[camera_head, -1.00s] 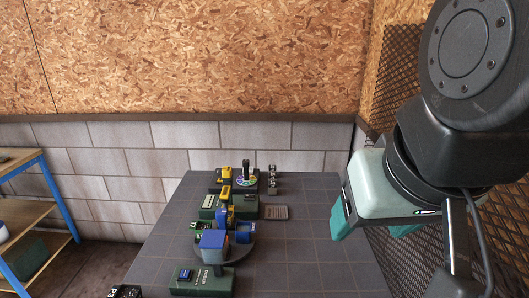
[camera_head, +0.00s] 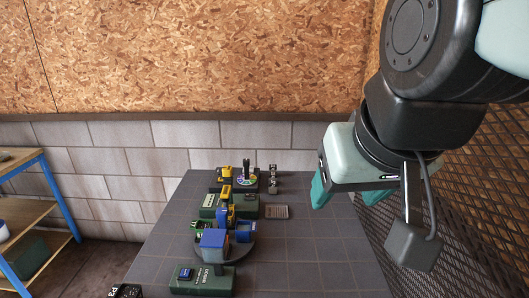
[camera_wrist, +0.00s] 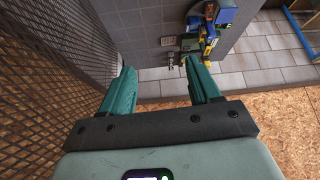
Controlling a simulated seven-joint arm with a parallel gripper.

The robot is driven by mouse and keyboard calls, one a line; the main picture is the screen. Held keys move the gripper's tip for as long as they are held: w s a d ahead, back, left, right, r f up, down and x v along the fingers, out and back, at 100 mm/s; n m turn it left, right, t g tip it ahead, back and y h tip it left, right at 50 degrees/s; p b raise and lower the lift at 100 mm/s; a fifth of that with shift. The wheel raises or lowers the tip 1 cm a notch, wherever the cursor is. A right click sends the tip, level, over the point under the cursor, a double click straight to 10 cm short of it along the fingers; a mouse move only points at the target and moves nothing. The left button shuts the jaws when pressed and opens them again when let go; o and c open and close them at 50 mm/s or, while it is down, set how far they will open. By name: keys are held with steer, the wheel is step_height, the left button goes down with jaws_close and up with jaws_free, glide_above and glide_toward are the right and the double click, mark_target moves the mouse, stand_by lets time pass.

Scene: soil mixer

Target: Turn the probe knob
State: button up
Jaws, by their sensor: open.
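Green-based devices with yellow and blue parts (camera_head: 213,240) line the table's left half. A small grey plate (camera_head: 276,212) and a small metal piece (camera_head: 272,180) lie right of them. The table's right side (camera_head: 310,250) is bare. A mesh wall (camera_head: 480,230) stands at the right.

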mark_target(227, 169)
steer(key=w+a+f+n+t+y, duration=0.1)
steer(key=w+a+t, duration=0.1)
steer(key=w+a, duration=0.6)
steer(key=w+a+f+n+t+y, duration=0.1)
steer(key=w+a, duration=0.4)
steer(key=w, duration=0.7)
steer(key=w+a+f+t+y, duration=0.1)
steer(key=w+a+t+y, duration=0.1)
steer(key=w+a, duration=0.55)
steer(key=w+a+f+m+t+h, duration=0.1)
steer(key=w+a+f+m+h, duration=0.1)
steer(key=w+f, duration=0.6)
steer(key=w+a+f+m+t+h, duration=0.1)
steer(key=w+a+f+h, duration=0.3)
steer(key=f, duration=0.8)
steer(key=shift+y, duration=0.7)
steer(key=x, duration=0.3)
steer(key=d+x, duration=0.1)
steer(key=x, duration=0.6)
steer(key=shift+w+d+r, duration=0.2)
steer(key=shift+w+d, duration=0.2)
steer(key=shift+w, duration=0.05)
steer(key=c, duration=1)
